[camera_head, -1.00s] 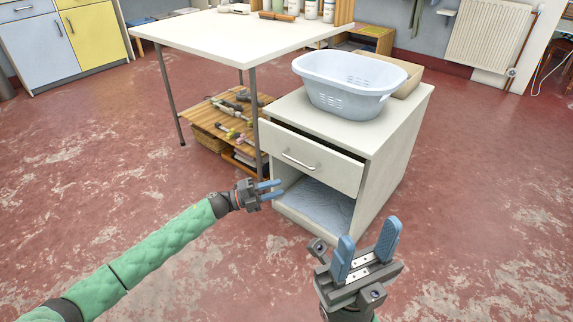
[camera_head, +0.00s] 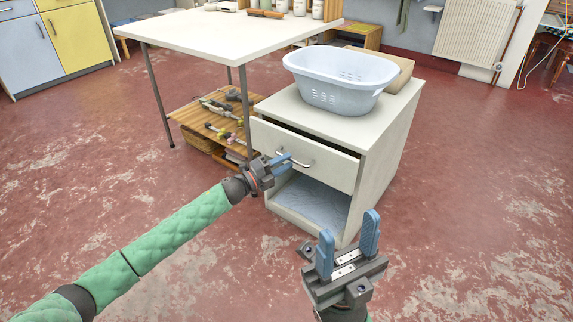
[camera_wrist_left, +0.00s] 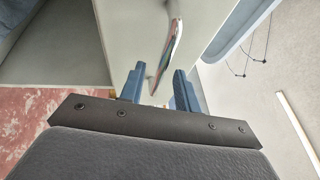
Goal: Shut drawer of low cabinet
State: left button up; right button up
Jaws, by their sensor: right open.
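The low cabinet (camera_head: 385,150) is white, with one drawer (camera_head: 325,163) at the top of its front. The drawer stands a little out, with a dark gap along its top edge. Its metal bar handle (camera_head: 303,163) is partly hidden by my left gripper (camera_head: 288,160), which is at the drawer front. In the left wrist view the handle (camera_wrist_left: 170,50) appears between the two blue fingers (camera_wrist_left: 158,88), which are apart. I cannot tell whether they touch it. My right gripper (camera_head: 348,238) is open and empty, in front of the cabinet at lower right.
A pale blue laundry basket (camera_head: 335,85) and a cardboard box (camera_head: 398,75) stand on the cabinet top. Below the drawer is an open compartment (camera_head: 310,200). A white table (camera_head: 205,35) with a slatted lower shelf stands close on the left. The red floor (camera_head: 480,200) at right is clear.

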aim_at(296, 154)
pick_arm(q)
jog(key=shift+w+d+r, duration=0.1)
jog(key=shift+w+d, duration=0.2)
jog(key=shift+d, duration=0.2)
grip_shut()
jog(key=shift+w+d, duration=0.6)
jog(key=shift+w, duration=0.2)
jog(key=shift+w+d, duration=0.55)
jog(key=shift+w, duration=0.25)
jog(key=shift+a, duration=0.1)
